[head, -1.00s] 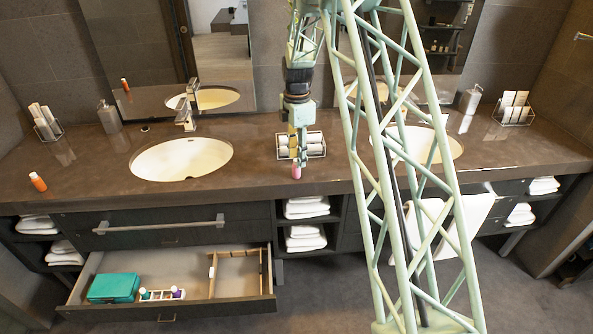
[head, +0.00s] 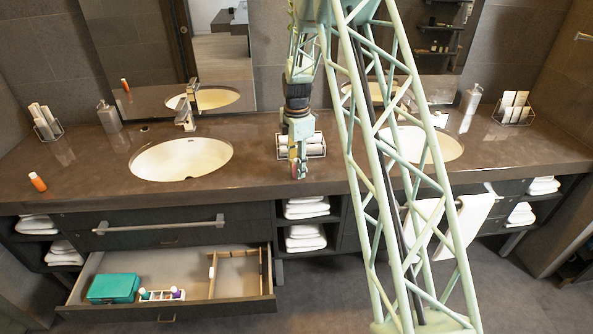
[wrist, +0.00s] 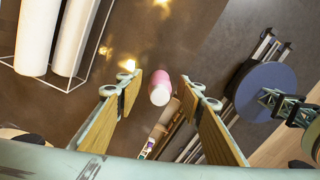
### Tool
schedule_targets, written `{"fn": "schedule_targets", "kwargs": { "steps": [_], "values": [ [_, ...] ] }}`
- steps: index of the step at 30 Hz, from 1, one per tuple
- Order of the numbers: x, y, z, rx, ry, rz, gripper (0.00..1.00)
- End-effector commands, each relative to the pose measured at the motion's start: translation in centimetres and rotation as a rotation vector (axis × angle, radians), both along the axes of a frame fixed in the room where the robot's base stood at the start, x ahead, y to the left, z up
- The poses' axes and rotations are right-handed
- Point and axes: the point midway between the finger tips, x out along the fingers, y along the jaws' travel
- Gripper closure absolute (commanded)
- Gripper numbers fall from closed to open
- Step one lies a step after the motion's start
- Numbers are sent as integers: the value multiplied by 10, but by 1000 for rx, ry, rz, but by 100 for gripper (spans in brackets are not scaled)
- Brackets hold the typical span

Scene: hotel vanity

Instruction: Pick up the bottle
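A small pink bottle (wrist: 160,91) with a pale top stands near the front edge of the counter, seen from above in the wrist view. My gripper (wrist: 168,88) is open, with one finger on each side of the bottle and a gap visible on both sides. In the head view my gripper (head: 298,172) points down over the counter's front edge and hides most or all of the pink bottle.
A wire rack of white rolls (head: 315,150) stands close behind my gripper. Sinks lie to either side, the left one (head: 182,158) clear. Below the counter an open drawer (head: 240,306) holds a teal box (head: 113,289) and small items.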

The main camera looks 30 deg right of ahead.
Motion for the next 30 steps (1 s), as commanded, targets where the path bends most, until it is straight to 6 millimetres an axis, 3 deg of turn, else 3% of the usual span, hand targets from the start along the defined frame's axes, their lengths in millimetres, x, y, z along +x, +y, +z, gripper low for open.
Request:
{"fn": "schedule_targets", "kwargs": {
  "steps": [7, 16, 30],
  "values": [
    [0, 0, 0, 0, 0, 0, 66],
    [0, 0, 0, 0, 0, 0, 92],
    [0, 0, 5, 0, 0, 0, 92]
  ]
}}
